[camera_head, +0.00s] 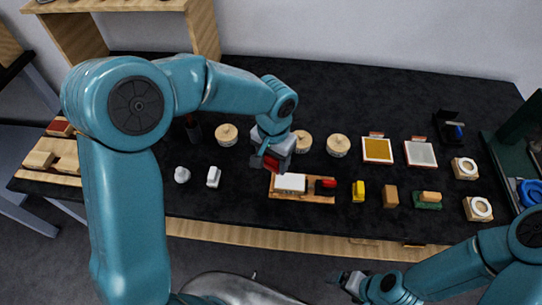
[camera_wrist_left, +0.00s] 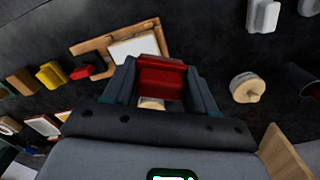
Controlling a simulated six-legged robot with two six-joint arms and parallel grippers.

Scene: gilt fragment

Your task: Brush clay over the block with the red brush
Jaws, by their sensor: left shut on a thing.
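My left gripper (camera_head: 270,160) is shut on a red piece (camera_head: 271,164), which looks like the red brush. In the left wrist view the red brush (camera_wrist_left: 160,80) sits between both fingers; its bristles cannot be made out. The gripper is above and just left of a white block (camera_head: 290,183), apart from it as far as I can tell. The block lies on a wooden board (camera_head: 300,198) and also shows in the left wrist view (camera_wrist_left: 134,47). My right gripper (camera_head: 348,279) is low at the front, away from the block; its jaw state is unclear.
Several round pale lidded pots (camera_head: 338,145) stand behind the board. A red-and-black item (camera_head: 326,187) sits on the board's right end. A yellow item (camera_head: 358,191) and brown block (camera_head: 390,196) stand right. Yellow (camera_head: 378,150) and grey (camera_head: 420,154) trays lie farther back.

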